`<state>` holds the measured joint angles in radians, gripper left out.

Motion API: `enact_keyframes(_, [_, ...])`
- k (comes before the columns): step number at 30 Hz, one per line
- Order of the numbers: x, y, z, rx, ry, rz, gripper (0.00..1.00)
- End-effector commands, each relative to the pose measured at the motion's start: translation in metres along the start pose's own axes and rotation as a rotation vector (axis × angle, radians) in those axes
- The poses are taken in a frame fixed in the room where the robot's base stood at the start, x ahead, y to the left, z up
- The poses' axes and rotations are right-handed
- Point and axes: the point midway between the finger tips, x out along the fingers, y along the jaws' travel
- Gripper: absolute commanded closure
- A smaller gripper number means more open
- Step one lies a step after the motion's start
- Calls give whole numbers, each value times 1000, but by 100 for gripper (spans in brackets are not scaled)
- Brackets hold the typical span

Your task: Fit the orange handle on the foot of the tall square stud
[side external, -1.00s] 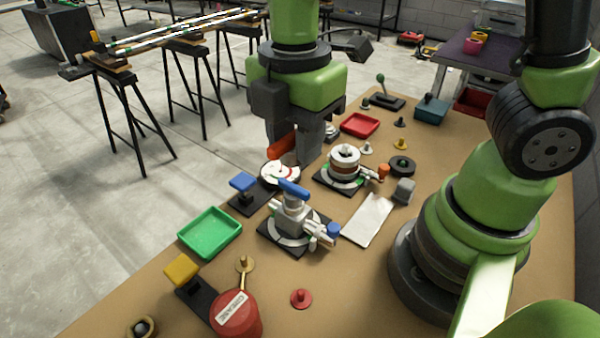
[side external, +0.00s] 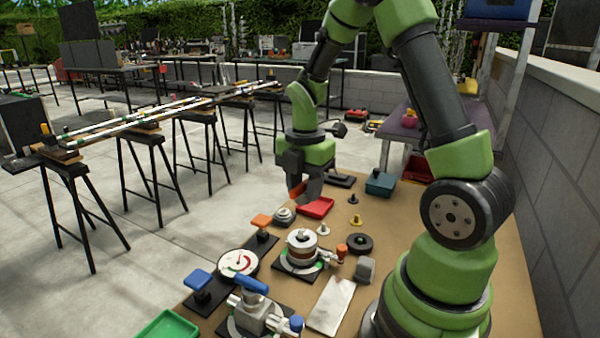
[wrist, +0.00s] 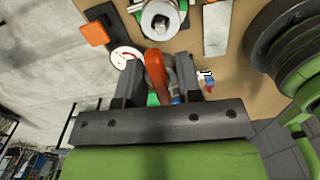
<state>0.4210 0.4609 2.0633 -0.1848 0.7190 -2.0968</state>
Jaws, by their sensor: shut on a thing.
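My gripper (side external: 308,191) is shut on the orange handle (side external: 296,191). In the side view it holds the handle in the air by the red tray, towards the far end of the bench. In the wrist view the orange handle (wrist: 155,72) stands out between the two fingers (wrist: 158,88). A drum-shaped fixture (side external: 302,247) on a black base stands nearer the camera, with a stud on its top and an orange-tipped side arm. It also shows in the wrist view (wrist: 160,18). I cannot tell which stud is the tall square one.
Nearby are the red tray (side external: 316,208), an orange-topped stand (side external: 262,221), a dial (side external: 238,264), a blue-topped stand (side external: 197,280) and a blue-handled fixture (side external: 252,312). A black ring (side external: 359,244) and a pale plate (side external: 332,304) lie right of the drum fixture.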

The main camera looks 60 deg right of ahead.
Motion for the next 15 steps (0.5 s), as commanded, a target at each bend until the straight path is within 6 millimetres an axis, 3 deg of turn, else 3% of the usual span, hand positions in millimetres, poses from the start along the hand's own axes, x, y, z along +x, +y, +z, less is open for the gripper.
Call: enact_keyframes(15, [45,0,-1,1,0,-2,93])
